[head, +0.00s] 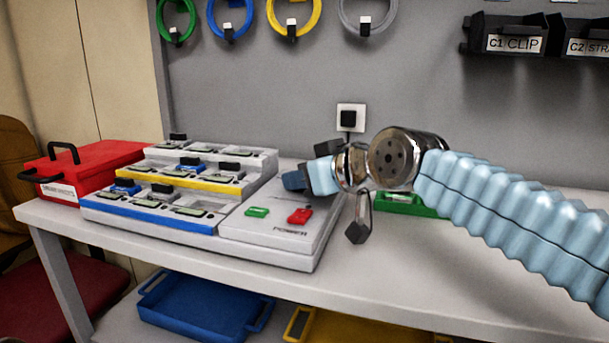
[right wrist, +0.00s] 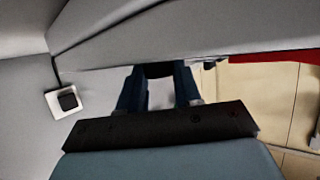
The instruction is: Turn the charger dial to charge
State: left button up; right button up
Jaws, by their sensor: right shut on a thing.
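The charger (head: 265,250) is a light grey stepped unit on the bench, with rows of bays on its left. Its flat right panel carries a green button, a red button (head: 300,216) and the word POWER. My right gripper (head: 294,181) reaches in from the right, low over the back of this panel. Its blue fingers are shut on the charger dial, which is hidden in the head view. In the right wrist view a dark piece of the dial (right wrist: 158,70) shows between the fingertips. The dial's setting cannot be read. My left gripper is not in view.
A red case (head: 95,165) stands left of the charger. A green tray (head: 405,205) lies behind my right wrist. A wall socket (head: 351,118) and hanging cable coils are on the grey back panel. The bench's right front is clear. Blue and yellow trays sit below.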

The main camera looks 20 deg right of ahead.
jog(key=o, duration=1)
jog(key=shift+o, duration=0.2)
jog(key=b+v, duration=0.1)
jog(key=v, duration=1.2)
jog(key=shift+s+d+r, duration=0.2)
jog(key=shift+s, duration=0.1)
